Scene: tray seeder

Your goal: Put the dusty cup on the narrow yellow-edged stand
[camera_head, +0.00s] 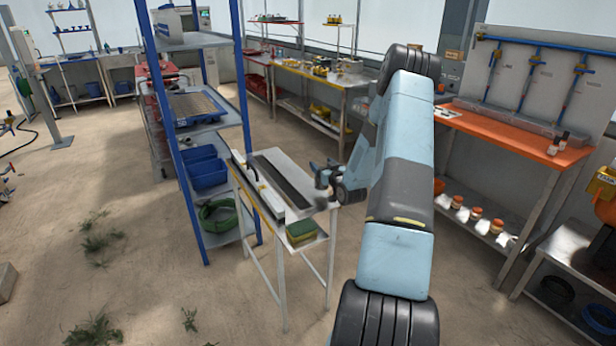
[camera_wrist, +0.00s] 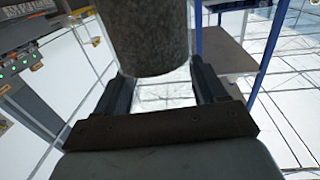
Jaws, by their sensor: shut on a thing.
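The dusty cup (camera_wrist: 150,38) is a mottled grey, rounded body at the top of the wrist view, between my gripper's two dark fingers (camera_wrist: 160,75). My gripper is shut on it; its upper part is cut off by the frame. In the head view my gripper (camera_head: 325,175) is beside the right edge of the narrow stand and looks level with or above its top; the cup is too small to make out clearly there. The stand (camera_head: 268,208) has thin pale legs, a yellow edge along its left side, a white rail and a dark strip on top.
A green and yellow sponge (camera_head: 301,232) lies at the stand's near end. A blue-posted shelf (camera_head: 207,129) with blue bins (camera_head: 207,172) stands close on the left. An orange-topped bench (camera_head: 500,131) is on the right. Open floor lies in front and left.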

